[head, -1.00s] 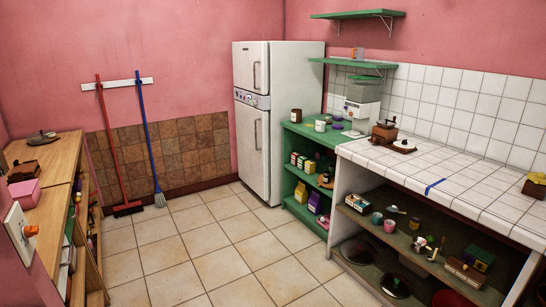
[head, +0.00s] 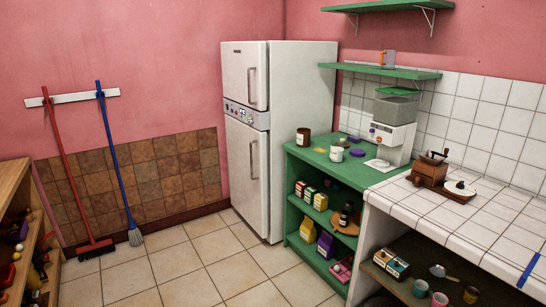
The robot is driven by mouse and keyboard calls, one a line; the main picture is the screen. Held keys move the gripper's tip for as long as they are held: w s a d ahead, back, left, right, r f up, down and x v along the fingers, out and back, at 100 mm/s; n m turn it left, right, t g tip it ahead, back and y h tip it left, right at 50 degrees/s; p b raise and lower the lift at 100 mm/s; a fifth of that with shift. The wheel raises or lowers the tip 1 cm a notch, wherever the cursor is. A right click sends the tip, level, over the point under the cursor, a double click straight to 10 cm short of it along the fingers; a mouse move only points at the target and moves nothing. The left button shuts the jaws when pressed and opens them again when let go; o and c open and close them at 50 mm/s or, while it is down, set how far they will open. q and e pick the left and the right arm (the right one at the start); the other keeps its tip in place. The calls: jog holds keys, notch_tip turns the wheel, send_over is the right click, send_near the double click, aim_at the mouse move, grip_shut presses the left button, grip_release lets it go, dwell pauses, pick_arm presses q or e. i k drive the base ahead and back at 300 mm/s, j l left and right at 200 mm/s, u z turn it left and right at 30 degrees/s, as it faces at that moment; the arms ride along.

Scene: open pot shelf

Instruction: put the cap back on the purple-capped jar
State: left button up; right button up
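A small white jar (head: 336,154) stands upright on the green cabinet top beside the fridge. A flat purple disc, which looks like a cap (head: 357,153), lies just right of it, apart from it. A second, smaller purple piece (head: 354,139) lies farther back. A dark brown jar (head: 303,137) stands at the back left of the same top. I cannot tell which jar the purple cap belongs to. Neither of my grippers is in view.
A wooden grinder (head: 430,170) sits on the tiled counter (head: 480,215). The fridge (head: 270,130) borders the green cabinet (head: 300,165). The tiled floor (head: 190,270) in front is clear.

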aim_at(337, 144)
jog(key=i, duration=1.7)
jog(key=i+z, duration=0.25)
jog(key=i, duration=0.25)
jog(key=i+j+z, duration=0.2)
jog(key=i, duration=0.25)
jog(key=i+j+z, duration=0.25)
jog(key=i, duration=0.2)
jog(key=i+j+z, duration=0.55)
jog(key=i, duration=0.1)
